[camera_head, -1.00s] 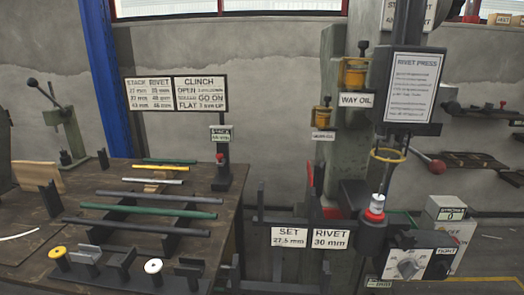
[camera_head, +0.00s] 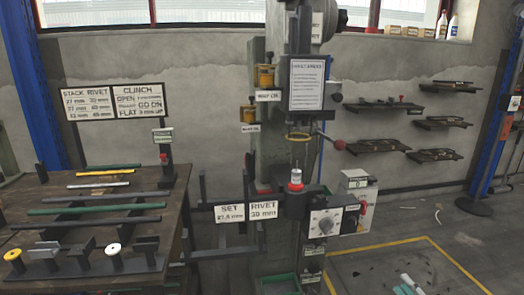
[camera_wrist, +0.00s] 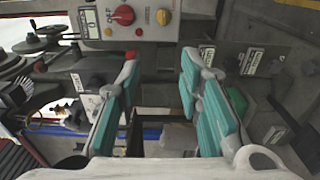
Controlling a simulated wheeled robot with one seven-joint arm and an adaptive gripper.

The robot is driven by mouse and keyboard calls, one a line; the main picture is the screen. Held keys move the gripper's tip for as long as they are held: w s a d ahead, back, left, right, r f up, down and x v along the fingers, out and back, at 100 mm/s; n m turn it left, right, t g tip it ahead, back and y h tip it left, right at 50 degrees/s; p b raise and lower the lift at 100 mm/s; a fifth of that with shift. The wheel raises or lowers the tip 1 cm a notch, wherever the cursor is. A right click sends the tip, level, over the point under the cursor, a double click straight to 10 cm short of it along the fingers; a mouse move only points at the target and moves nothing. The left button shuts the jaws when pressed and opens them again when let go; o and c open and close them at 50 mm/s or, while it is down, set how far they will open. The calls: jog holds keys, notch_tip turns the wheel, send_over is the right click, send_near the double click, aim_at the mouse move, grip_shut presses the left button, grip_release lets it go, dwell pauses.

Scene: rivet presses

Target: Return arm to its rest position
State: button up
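My gripper (camera_wrist: 160,85) is open in the wrist view. Its two teal-padded fingers stand well apart with nothing between them. In the head view, what appear to be the teal and white fingers of my gripper (camera_head: 410,286) show at the bottom edge, right of the rivet press (camera_head: 300,120). The rest of my arm is out of the head view. In the wrist view, a grey control box (camera_wrist: 130,22) with a red knob and a yellow button lies beyond the fingers, apart from them.
The press's dial box (camera_head: 325,222) and grey switch box (camera_head: 358,190) stand left of my gripper. A wooden bench (camera_head: 150,210) with coloured rods is at left. Wall shelves (camera_head: 378,146) hang at right. Open floor (camera_head: 450,235) with yellow lines lies right of the press.

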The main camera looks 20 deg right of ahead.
jog(key=w+a+r+n+g+y, duration=0.3)
jog(key=w+a+r+n+y, duration=0.3)
jog(key=a+r+n, duration=0.4)
jog(key=w+a+r+n+g+y, duration=0.35)
jog(key=a+r+n+y, duration=0.45)
jog(key=a+n, duration=0.3)
jog(key=s+a+r+n+g, duration=0.2)
jog(key=a+r+n+g, duration=0.3)
jog(key=a+n, duration=0.4)
jog(key=s+a+r+n+g+h, duration=0.2)
jog(key=s+a+r+n+g, duration=0.4)
jog(key=s+a+n, duration=0.55)
jog(key=s+r+n+h, duration=0.4)
jog(key=s+n+h, duration=0.5)
jog(key=s+n, duration=0.5)
notch_tip(320, 180, up, 19)
jog(key=w+a+t+p, duration=0.1)
jog(key=t+p, duration=0.3)
jog(key=p, duration=1.3)
jog(key=shift+p, duration=0.3)
